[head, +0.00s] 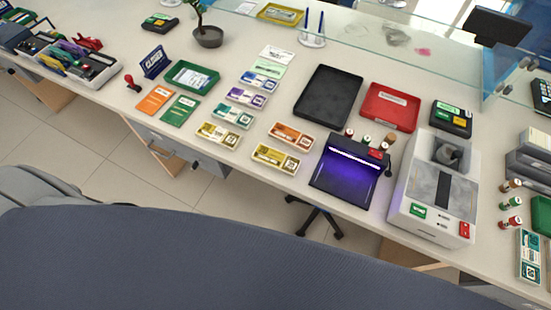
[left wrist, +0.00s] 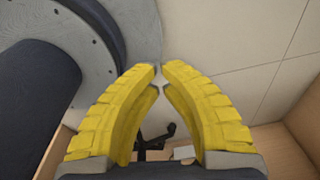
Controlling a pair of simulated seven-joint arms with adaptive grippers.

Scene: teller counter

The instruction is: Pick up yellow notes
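One bundle of yellow notes (head: 281,158) lies flat on the counter near its front edge, left of the dark device with the purple glow. Another yellow-olive bundle (head: 217,135) lies farther left, also near the front edge. My left gripper (left wrist: 160,69) shows only in the left wrist view. Its two yellow fingers curve inward and their tips nearly meet, with nothing held between them. It is over the floor, away from the notes, which are not in that view. My right gripper is in neither view.
Orange notes (head: 291,136), teal notes (head: 233,116) and purple notes (head: 247,97) lie close by. The purple-lit device (head: 345,178) and a white counting machine (head: 433,190) stand to the right. A black tray (head: 327,97) and red tray (head: 390,107) lie behind. A glass screen (head: 380,45) runs along the back.

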